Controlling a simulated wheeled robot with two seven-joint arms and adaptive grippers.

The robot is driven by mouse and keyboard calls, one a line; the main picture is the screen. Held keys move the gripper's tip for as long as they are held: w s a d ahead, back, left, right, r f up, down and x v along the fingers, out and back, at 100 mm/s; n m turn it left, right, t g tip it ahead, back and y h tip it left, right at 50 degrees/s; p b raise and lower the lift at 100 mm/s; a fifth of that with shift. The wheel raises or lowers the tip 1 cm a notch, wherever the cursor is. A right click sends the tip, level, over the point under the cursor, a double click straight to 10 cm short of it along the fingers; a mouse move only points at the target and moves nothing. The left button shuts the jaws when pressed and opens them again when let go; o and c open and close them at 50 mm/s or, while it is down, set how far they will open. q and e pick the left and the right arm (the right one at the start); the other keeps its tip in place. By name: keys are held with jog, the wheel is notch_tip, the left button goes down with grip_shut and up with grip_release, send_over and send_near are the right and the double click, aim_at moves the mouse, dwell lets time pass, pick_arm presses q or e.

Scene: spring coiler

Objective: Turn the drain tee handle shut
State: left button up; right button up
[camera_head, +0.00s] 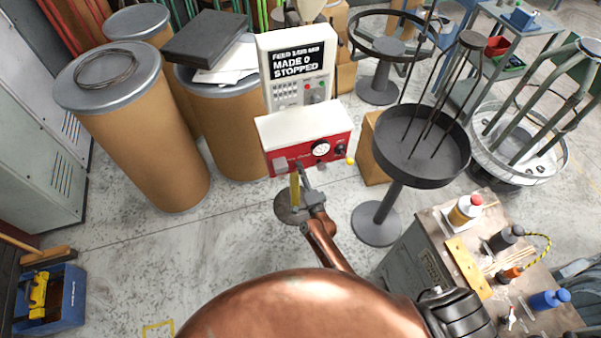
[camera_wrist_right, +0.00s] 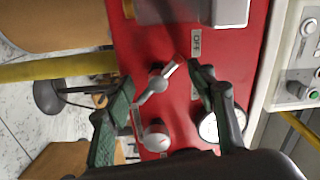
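The red control box (camera_head: 308,150) with a white top stands below the display. In the right wrist view its red panel (camera_wrist_right: 178,110) fills the middle. A grey tee handle (camera_wrist_right: 157,86) lies diagonally across that panel. It appears to be the drain tee handle. My right gripper (camera_wrist_right: 161,76) is open, its two green-and-black fingers on either side of the handle. Whether a finger touches the bar I cannot tell. In the head view my right gripper (camera_head: 302,178) is at the box's lower front edge and hides the handle. My left gripper is in no view.
Beside the handle are a round knob (camera_wrist_right: 156,136), a gauge (camera_wrist_right: 208,127) partly behind a finger, and an OFF label (camera_wrist_right: 196,44). A dark round tray stand (camera_head: 422,155) is close on the right; cardboard drums (camera_head: 150,130) stand left.

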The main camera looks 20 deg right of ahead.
jog(key=shift+a, duration=0.1)
jog(key=s, duration=1.2)
jog(key=shift+d, duration=0.2)
jog(key=s+d+f+n+g, duration=0.1)
jog(key=s+f+n+g, duration=0.2)
jog(key=s+f, duration=0.55)
jog(key=s+d+f+n+g+y, duration=0.1)
jog(key=s+d+f+n+g, duration=0.3)
jog(key=f, duration=0.8)
jog(key=s+a+f+n+g, duration=0.1)
jog(key=s+f+n+g, duration=0.1)
jog(key=s+f, duration=0.7)
jog(key=s+d+f+n+g, duration=0.2)
jog(key=s+f, duration=0.3)
jog(key=s, duration=0.6)
jog(key=s+d+f+n+g+h, duration=0.1)
jog(key=s+d+f+n+g, duration=0.2)
jog(key=s, duration=0.8)
jog(key=s+d+f+n+g, duration=0.3)
jog(key=s+f, duration=0.4)
jog(key=s, duration=0.4)
jog(key=shift+s+d+f+h, duration=0.15)
jog(key=shift+s+d+h, duration=0.25)
jog(key=shift+d, duration=0.4)
